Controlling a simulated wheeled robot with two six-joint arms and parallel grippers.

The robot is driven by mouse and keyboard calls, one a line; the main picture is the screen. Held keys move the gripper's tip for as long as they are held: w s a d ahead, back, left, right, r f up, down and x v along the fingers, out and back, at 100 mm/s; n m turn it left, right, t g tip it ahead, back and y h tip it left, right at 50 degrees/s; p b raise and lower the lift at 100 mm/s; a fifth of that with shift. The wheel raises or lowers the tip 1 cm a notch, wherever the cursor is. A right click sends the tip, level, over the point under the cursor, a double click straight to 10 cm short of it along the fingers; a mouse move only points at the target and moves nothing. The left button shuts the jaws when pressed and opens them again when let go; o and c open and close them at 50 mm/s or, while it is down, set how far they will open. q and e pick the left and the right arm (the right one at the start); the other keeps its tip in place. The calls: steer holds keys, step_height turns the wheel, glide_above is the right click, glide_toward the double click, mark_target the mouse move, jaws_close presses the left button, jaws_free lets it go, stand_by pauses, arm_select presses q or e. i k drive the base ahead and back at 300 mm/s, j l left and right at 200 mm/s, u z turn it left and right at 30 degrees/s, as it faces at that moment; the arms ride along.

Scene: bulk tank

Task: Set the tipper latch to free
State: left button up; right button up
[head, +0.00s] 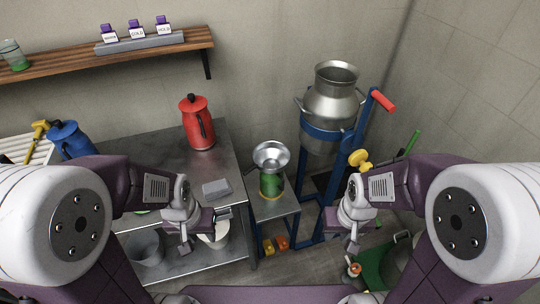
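The tipper is a blue frame (309,187) at the back right. It holds a steel milk can (331,106) upright in a blue band. A lever with a red grip (383,100) rises on its right side. A yellow knob (360,158) on the right of the frame may be the latch; its setting cannot be read. My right gripper (354,226) hangs in front of the frame, below the yellow knob and apart from it. My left gripper (205,226) is over the front of the steel table. Neither visibly holds anything; finger openings are unclear.
A steel table (157,158) carries a red jug (197,122), a blue jug (71,139) and a grey block (216,188). A small stand (272,206) bears a funnel (271,155) over a green vessel (270,184). A shelf (62,65) is above. A green bin (376,268) stands low right.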

mark_target(367, 168)
steer(key=z, duration=1.1)
